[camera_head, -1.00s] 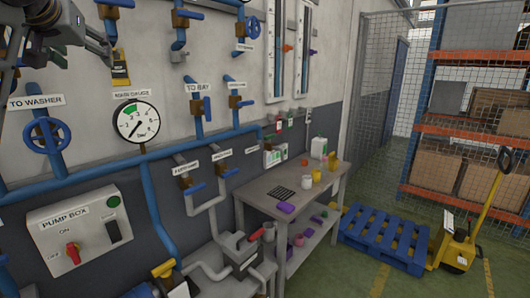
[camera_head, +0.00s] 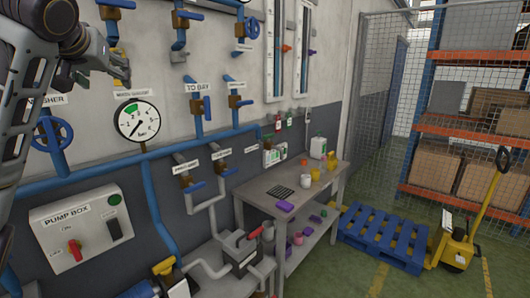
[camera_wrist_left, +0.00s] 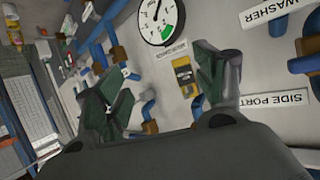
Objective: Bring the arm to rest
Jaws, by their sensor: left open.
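My left arm (camera_head: 25,95) comes in along the left edge of the head view. My left gripper (camera_head: 118,66) is at the upper left, in front of the wall and over a small yellow device. In the left wrist view its two fingers stand wide apart with nothing between them, so the gripper (camera_wrist_left: 160,88) is open and empty. The yellow device (camera_wrist_left: 184,76) shows on the wall beyond the fingers. I cannot tell from these views whether the gripper touches anything. My right gripper is not in view.
Blue pipes with valves, a round gauge (camera_head: 137,120) and a pump box (camera_head: 82,230) with a red knob (camera_head: 75,250) cover the wall near the arm. A grey workbench (camera_head: 265,187) with small items stands further right. A blue pallet (camera_head: 385,238) lies on the floor.

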